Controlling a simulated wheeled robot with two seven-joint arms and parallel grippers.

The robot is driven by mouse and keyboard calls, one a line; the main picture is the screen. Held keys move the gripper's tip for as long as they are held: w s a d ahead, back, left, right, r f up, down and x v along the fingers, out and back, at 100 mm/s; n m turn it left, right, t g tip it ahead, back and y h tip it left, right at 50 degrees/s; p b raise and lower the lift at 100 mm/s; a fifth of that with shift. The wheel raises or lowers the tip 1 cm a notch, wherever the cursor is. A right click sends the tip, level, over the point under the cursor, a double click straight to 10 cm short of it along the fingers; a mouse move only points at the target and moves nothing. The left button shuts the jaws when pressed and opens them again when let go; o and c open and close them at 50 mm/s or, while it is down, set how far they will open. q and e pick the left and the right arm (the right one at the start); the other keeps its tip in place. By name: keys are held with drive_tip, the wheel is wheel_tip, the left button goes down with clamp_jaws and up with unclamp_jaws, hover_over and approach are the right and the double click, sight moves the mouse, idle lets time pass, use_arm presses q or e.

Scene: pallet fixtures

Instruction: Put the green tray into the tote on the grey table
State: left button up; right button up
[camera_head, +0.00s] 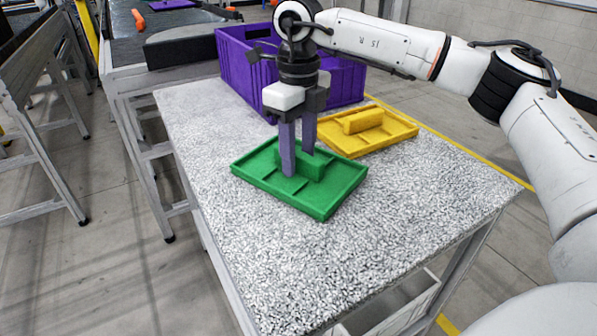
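The green tray (317,199) lies on the speckled grey table (370,247), near its middle. It has a raised green block at its centre. My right gripper (298,160) points straight down over the tray, with its two purple-grey fingers on either side of the raised block. A gap shows between the fingers, and I cannot tell whether they press on the block. The purple tote (236,72) stands at the back of the table, behind my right gripper, which hides part of it. My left gripper is not in view.
A yellow tray (352,146) with a raised block lies behind and right of the green tray, close to the tote. A conveyor (180,47) adjoins the table at the back left. The table's front part is clear.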

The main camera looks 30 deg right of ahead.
drive_tip(key=shift+f, duration=0.35)
clamp_jaws()
drive_tip(key=shift+r, duration=0.1)
